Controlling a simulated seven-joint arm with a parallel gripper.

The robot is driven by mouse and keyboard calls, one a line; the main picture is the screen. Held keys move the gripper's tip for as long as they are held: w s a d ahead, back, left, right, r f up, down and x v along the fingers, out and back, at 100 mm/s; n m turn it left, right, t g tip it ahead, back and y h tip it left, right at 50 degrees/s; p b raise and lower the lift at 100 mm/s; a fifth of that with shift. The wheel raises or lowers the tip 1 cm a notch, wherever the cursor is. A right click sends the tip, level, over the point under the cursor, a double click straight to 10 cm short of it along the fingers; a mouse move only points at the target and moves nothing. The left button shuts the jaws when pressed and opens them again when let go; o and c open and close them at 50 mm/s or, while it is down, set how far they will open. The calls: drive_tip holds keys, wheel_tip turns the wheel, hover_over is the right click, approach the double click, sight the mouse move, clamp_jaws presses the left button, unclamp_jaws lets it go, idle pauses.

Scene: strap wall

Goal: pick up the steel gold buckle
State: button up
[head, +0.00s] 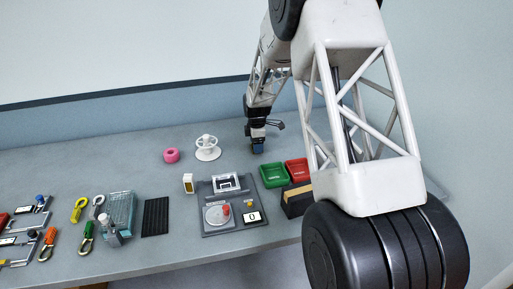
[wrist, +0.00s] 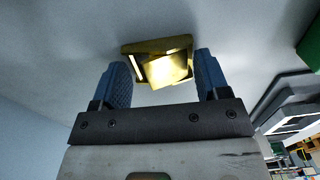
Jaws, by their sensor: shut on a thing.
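The gold buckle (wrist: 160,66) shows in the wrist view as a shiny metal frame between the two blue finger pads. My gripper (wrist: 162,74) is shut on it, with one finger at each side. In the head view my gripper (head: 257,148) is low over the back part of the table, behind the green tray. The buckle cannot be made out there, being hidden or too small. I cannot tell whether the buckle touches the surface.
A green tray (head: 273,184) and a red tray (head: 298,181) stand in front of my gripper. A grey scale-like device (head: 233,227) is at front left. My arm hides the right side.

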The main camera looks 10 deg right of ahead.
drive_tip(key=shift+r, duration=0.15)
wheel_tip(320, 180, up, 10)
idle(0.8)
idle(0.5)
